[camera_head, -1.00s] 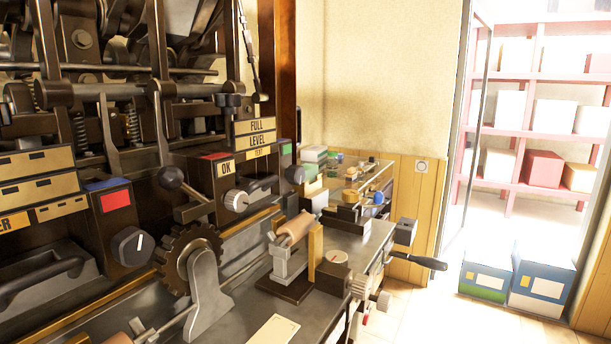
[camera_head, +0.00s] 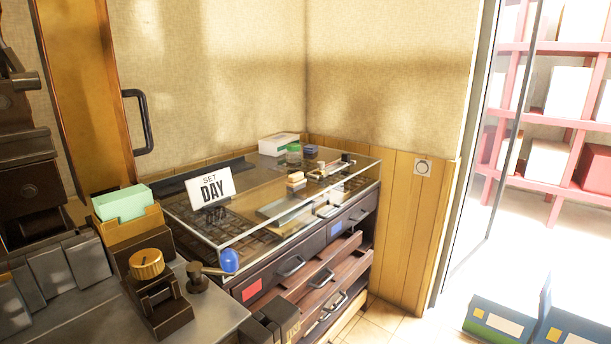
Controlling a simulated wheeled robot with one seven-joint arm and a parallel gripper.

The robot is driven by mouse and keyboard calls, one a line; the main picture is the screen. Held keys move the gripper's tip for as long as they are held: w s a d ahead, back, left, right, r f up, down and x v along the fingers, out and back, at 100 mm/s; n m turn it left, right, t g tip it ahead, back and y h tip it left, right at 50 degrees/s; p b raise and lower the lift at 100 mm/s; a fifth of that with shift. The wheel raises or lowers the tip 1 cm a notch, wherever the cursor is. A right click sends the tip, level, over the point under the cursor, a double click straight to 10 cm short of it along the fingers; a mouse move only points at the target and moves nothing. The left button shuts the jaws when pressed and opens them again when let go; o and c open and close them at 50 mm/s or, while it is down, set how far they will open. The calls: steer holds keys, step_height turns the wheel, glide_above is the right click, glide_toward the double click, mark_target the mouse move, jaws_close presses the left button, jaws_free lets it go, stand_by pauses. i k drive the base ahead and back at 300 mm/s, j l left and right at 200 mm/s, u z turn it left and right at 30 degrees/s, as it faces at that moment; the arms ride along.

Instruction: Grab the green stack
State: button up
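A pale green stack (camera_head: 123,204), like a block of cards or paper, stands in a tan holder (camera_head: 131,227) at the lower left. The holder sits on the end of the machine's metal bench, and its front wall hides the stack's lower part. My gripper is not in view.
A glass-topped cabinet (camera_head: 246,233) with partly open drawers stands right of the holder. A knob unit (camera_head: 147,264) and a blue-ended lever (camera_head: 229,261) are near the stack. Floor (camera_head: 392,325) shows at the lower right.

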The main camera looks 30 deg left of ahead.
mark_target(127, 204)
steer(key=i+l, duration=0.1)
steer(key=i, duration=0.65)
steer(key=i+l+z, duration=0.15)
steer(key=i, duration=0.65)
steer(key=i+u, duration=0.25)
steer(key=u, duration=0.15)
steer(key=i+l+u, duration=0.2)
steer(key=u, duration=0.15)
steer(key=i+l+u, duration=0.2)
steer(key=u, duration=0.2)
steer(key=i+l+u, duration=0.4)
steer(key=k+j, duration=0.1)
